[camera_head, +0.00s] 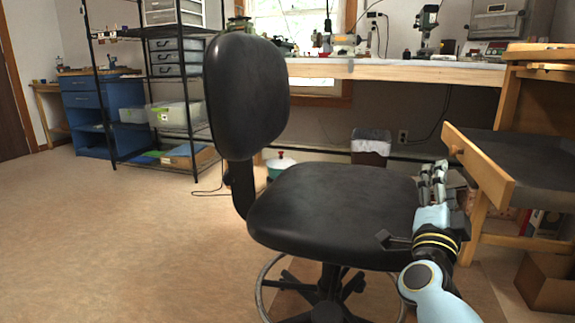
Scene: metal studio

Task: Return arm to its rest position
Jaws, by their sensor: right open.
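My right arm comes in from the bottom right in the head view. Its gripper (433,180) is open and empty, with its fingers pointing up and away. It shows just in front of the right edge of a black office chair's seat (335,212). I cannot tell whether it touches the chair. An open wooden drawer (480,165) is just to the right of the gripper. My left gripper is not in view.
The chair's backrest (246,95) stands upright on the left of the seat. A long workbench (400,72) runs along the back wall. A black wire shelf (150,85) and a blue cabinet (88,105) stand at the left. The floor at the left front is clear.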

